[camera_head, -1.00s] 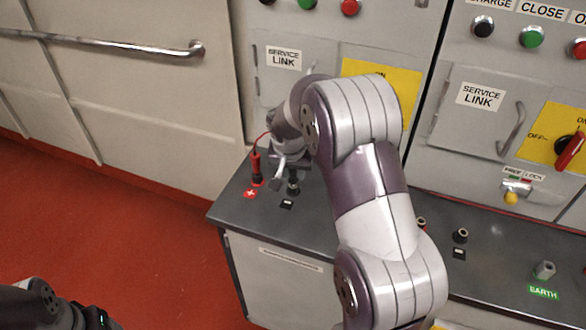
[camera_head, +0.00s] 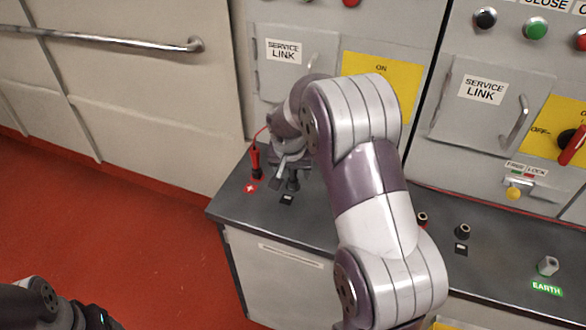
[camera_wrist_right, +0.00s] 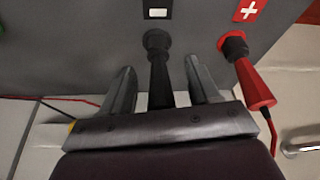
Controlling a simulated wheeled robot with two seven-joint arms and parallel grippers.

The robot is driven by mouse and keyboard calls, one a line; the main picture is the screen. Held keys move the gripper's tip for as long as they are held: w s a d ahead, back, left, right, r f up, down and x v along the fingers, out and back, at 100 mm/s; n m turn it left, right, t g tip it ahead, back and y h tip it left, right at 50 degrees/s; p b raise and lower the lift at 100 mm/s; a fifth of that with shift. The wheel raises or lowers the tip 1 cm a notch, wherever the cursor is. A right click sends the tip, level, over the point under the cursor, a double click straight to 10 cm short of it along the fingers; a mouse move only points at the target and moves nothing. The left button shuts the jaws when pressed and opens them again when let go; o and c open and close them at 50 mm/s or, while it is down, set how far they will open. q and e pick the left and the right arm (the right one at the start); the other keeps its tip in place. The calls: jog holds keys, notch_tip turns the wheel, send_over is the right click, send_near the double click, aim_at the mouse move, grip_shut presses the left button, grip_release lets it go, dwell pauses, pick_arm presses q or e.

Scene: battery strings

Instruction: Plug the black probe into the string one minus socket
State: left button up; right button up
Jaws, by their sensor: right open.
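The black probe (camera_wrist_right: 159,75) stands with its tip end at the black socket by the white minus label (camera_wrist_right: 158,12). It looks seated, though the contact is hard to see. In the head view it shows as a dark upright shape (camera_head: 293,182) behind the minus label (camera_head: 287,199). My right gripper (camera_wrist_right: 157,75) is open, with one finger on each side of the black probe and gaps visible between. In the head view the right gripper (camera_head: 284,172) is low over the bench, partly hidden by my arm. My left gripper (camera_head: 98,318) is cut off at the lower left; its fingers do not show.
A red probe (camera_head: 255,162) stands in the plus socket beside my right gripper; its red cable rises behind. The grey bench (camera_head: 320,222) has more sockets (camera_head: 462,231) and an earth post (camera_head: 548,265) to the right. Cabinet panels (camera_head: 296,75) rise behind the bench.

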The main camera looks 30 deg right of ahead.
jog(key=v, duration=1.2)
jog(key=shift+r, duration=0.3)
jog(key=shift+a, duration=0.1)
jog(key=s+a+f+n+g+y+p, duration=0.1)
jog(key=s+a+f+n, duration=0.3)
jog(key=s, duration=0.4)
jog(key=s+a+f+n+y+p, duration=0.1)
jog(key=s+a+f+n+p, duration=0.2)
jog(key=s, duration=0.5)
jog(key=shift+s+a+f+n+g+p, duration=0.2)
jog(key=shift+a+f+n+g+p, duration=0.25)
jog(key=shift+a, duration=0.75)
jog(key=shift+r, duration=0.1)
